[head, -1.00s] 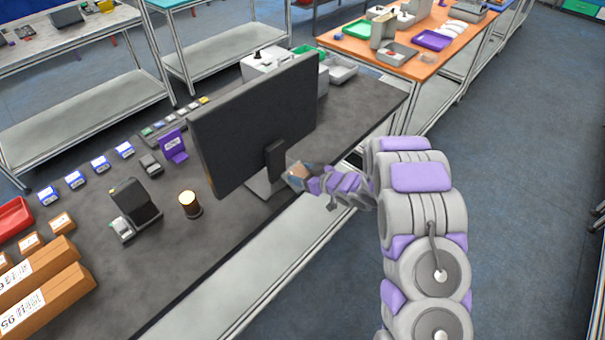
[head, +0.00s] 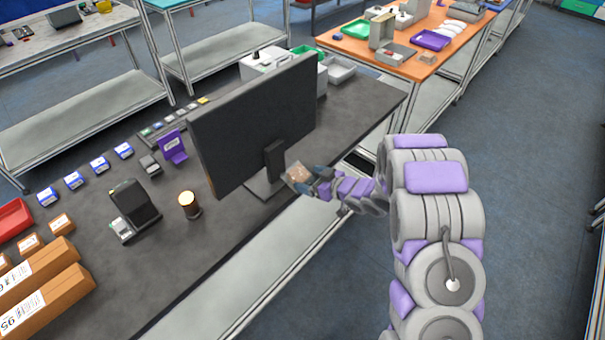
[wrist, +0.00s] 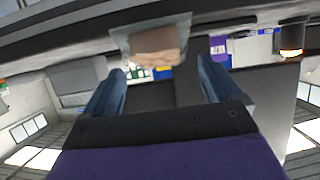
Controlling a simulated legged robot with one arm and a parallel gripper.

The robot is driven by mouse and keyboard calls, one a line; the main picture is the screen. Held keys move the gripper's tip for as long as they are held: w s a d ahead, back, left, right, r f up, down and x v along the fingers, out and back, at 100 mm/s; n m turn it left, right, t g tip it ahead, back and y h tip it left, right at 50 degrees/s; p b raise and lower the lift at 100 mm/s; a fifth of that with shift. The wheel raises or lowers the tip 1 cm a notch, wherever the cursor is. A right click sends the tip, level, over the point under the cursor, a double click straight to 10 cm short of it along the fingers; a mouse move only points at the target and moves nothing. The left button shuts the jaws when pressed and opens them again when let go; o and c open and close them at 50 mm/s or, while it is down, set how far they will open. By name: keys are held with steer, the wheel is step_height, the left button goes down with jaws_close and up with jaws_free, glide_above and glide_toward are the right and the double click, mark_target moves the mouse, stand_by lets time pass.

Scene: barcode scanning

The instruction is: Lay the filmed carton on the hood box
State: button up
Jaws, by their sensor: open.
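The filmed carton (head: 298,174), small and brown with a clear sheet around it, shows by the foot of the monitor in the head view. In the wrist view the carton (wrist: 157,46) is at the top centre, just beyond the fingertips. What bears the carton is hard to make out. My gripper (head: 316,181) is to the right of the carton. In the wrist view my gripper (wrist: 162,68) has its two blue fingers wide apart with nothing between them. I cannot tell which thing is the hood box.
The large black monitor (head: 255,125) stands close to the left of my gripper. On the dark table (head: 250,235) are an amber-topped cylinder (head: 189,204), a black-and-grey device (head: 134,205) and brown cartons (head: 50,297). The table's front edge runs below my arm.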

steer(key=p+v, duration=0.2)
steer(key=v, duration=1.1)
steer(key=shift+f, duration=0.15)
